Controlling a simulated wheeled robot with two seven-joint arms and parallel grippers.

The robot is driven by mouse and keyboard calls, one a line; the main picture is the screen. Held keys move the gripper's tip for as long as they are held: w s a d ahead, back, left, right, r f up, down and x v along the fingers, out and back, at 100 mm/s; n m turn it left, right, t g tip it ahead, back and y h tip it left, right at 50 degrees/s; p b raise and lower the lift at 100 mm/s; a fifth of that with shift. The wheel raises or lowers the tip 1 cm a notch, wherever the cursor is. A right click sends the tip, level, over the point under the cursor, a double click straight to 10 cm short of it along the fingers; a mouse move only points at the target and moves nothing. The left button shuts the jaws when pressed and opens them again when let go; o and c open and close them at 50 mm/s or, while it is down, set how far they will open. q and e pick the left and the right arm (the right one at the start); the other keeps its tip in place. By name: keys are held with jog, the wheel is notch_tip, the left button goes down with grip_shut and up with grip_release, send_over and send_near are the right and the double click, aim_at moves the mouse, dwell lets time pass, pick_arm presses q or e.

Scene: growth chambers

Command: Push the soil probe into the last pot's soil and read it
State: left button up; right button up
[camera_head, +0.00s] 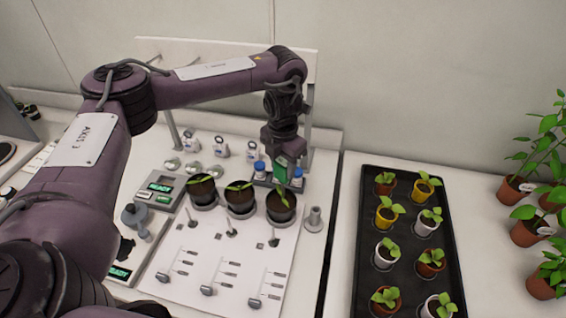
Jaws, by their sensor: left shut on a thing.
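My left arm reaches in from the left and bends down at the back. Its gripper (282,158) points down and is shut on a small green-faced device, the soil probe (280,170). The probe is above and slightly behind the right-hand pot of a row of three dark pots. That right-hand pot (281,208) holds dark soil and a small seedling. The middle pot (240,201) and the left pot (202,193) also hold seedlings. The probe's tip is too small to tell, so I cannot say whether it touches soil. My right gripper is not in view.
Blue-capped bottles (259,168) stand close behind the right-hand pot. A grey metal piece (314,218) stands at its right. A white sheet (215,260) with small tools lies in front. A black tray (408,250) of potted seedlings is at the right.

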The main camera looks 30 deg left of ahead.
pick_arm(q)
jog(key=shift+f+b, duration=0.9)
jog(key=shift+f, duration=0.85)
jog(key=o, duration=1.2)
notch_tip(320, 180, up, 8)
jog(key=shift+f, duration=0.1)
